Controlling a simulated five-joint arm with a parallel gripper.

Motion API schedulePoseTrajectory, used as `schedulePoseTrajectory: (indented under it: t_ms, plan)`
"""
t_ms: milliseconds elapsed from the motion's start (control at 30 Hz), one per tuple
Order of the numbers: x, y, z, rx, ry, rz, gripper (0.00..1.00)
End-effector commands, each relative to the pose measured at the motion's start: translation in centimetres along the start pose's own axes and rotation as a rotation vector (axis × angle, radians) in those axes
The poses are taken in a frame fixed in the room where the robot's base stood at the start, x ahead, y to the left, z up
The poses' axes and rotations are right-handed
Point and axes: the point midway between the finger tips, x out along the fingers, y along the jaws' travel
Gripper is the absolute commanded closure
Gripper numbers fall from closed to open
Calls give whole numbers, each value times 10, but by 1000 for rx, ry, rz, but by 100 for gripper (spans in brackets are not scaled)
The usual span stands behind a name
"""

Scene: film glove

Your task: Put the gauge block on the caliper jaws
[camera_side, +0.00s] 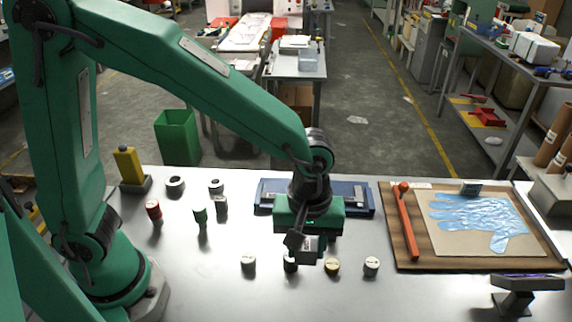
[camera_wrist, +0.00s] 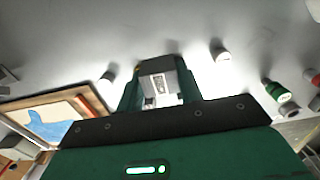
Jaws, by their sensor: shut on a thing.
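My gripper (camera_side: 305,245) hangs above the grey metal table, near its middle. It is shut on a small grey block, the gauge block (camera_side: 314,244), which is held clear of the table. In the wrist view the gauge block (camera_wrist: 160,88) shows a pale label and sits between the two green fingers of my gripper (camera_wrist: 160,75). A flat blue case or base (camera_side: 357,197) lies behind my gripper and is partly hidden by it. I cannot make out the caliper jaws clearly; they may be on that blue piece.
Several small cylinders, one white (camera_side: 371,266), stand in front. Left are a red-topped cylinder (camera_side: 153,210), a green one (camera_side: 200,215) and a yellow block (camera_side: 128,165). Right, a wooden board (camera_side: 390,222) bears a blue film glove (camera_side: 470,215) and an orange tool (camera_side: 408,225).

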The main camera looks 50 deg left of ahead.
Motion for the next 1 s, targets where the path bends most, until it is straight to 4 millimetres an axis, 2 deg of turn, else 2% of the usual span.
schedulePoseTrajectory:
  t_ms: [167, 367, 667, 1000]
  plan:
    - [-1, 0, -4, 9, 0, 1, 91]
    - [-6, 0, -21, 60, 0, 1, 91]
    - [-21, -4, -71, 221, 1, 2, 91]
    - [-41, -21, -134, 433, 1, 1, 91]
